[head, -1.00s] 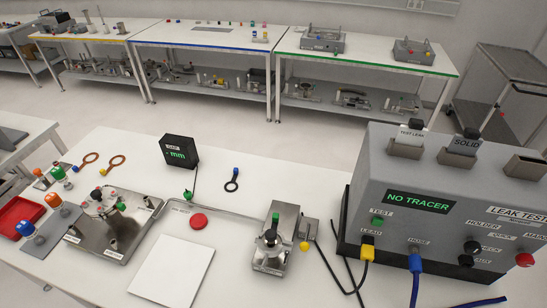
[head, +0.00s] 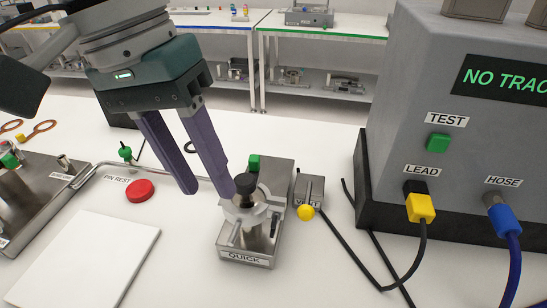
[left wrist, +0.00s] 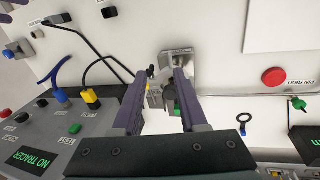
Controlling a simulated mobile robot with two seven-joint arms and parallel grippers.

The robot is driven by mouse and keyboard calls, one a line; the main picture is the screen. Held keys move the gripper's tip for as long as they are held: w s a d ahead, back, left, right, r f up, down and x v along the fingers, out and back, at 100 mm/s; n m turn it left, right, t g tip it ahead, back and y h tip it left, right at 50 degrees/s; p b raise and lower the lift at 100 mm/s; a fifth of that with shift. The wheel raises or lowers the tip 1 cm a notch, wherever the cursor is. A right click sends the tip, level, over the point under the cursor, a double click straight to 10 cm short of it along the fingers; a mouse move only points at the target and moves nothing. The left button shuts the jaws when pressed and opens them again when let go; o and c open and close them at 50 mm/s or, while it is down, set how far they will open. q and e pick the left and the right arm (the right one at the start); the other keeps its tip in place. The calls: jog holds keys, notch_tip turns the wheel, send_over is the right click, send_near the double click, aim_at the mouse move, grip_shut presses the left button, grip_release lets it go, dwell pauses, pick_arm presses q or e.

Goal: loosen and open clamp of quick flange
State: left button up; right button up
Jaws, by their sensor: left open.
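The quick flange stands on a metal base labelled QUICK (head: 243,258) in the head view. A pale round clamp (head: 236,218) sits around it, with a dark knob (head: 245,186) on top. My left gripper (head: 211,192) comes down from the upper left, its purple fingers spread and empty. In the head view its right fingertip overlaps the clamp's left edge; contact cannot be told. In the left wrist view the metal base (left wrist: 177,58) shows between and beyond the fingertips (left wrist: 167,73). The clamp's fastening is too small to tell. My right gripper is out of view.
The leak tester (head: 447,160) rises farther right.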

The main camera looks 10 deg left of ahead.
aim_at(233, 233)
pick_arm(q)
jog(key=shift+n, duration=0.4)
jog(key=x, duration=0.3)
jog(key=w+a+b+x, duration=0.1)
jog(key=x, duration=0.3)
jog(key=w+x, duration=0.1)
jog(key=x, duration=0.3)
jog(key=shift+a+f+b, duration=0.15)
jog(key=shift+a+b, duration=0.2)
jog(key=shift+w, duration=0.1)
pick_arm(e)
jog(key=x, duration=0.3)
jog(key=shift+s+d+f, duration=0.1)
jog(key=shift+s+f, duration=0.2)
pick_arm(q)
grip_shut()
